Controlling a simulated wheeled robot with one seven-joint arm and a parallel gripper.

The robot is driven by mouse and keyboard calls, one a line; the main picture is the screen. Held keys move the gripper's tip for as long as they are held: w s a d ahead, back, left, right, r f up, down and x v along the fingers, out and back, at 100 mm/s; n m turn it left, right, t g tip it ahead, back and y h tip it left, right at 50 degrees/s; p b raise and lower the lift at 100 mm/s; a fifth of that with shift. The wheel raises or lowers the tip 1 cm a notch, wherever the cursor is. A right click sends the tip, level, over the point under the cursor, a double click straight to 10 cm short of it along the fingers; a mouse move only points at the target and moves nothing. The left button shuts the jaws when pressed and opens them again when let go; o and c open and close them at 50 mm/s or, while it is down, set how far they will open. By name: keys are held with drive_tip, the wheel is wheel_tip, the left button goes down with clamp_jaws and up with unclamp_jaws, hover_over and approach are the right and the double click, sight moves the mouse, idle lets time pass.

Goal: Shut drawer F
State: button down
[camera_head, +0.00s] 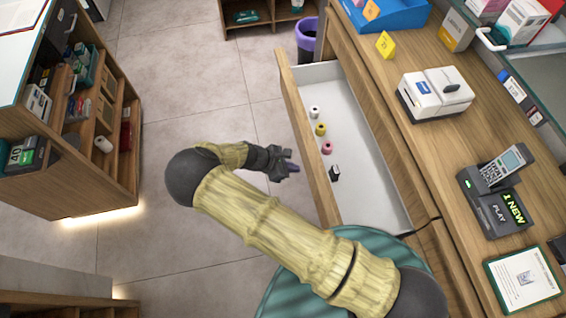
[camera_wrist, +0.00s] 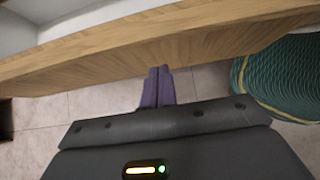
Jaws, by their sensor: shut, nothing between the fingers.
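The open drawer (camera_head: 309,157) sticks out of the wooden counter in the head view, with a wooden front and a white inside. I see no letter on it, so I cannot tell whether it is drawer F. It holds several small rolls and a small black item (camera_head: 335,173). My gripper (camera_head: 291,167) is shut and empty, on the outer side of the drawer front and close to it. In the wrist view the purple fingertips (camera_wrist: 157,86) point at the wooden drawer front (camera_wrist: 180,45). I cannot tell whether they touch it.
A label printer (camera_head: 435,93) and a card terminal (camera_head: 497,190) stand on the counter. A purple bin (camera_head: 307,38) stands behind the drawer. A green striped round thing (camera_wrist: 285,78) is beside the drawer front. A shelf unit (camera_head: 85,120) stands left, with clear tiled floor between.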

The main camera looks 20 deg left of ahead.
drive_tip(key=shift+w+d+r, duration=0.1)
drive_tip(key=shift+w+d, duration=0.35)
drive_tip(key=shift+d, duration=0.25)
drive_tip(key=shift+w+d+r, duration=0.1)
drive_tip(key=shift+w+d, duration=0.35)
drive_tip(key=shift+d, duration=0.2)
drive_tip(key=shift+w+d, duration=0.15)
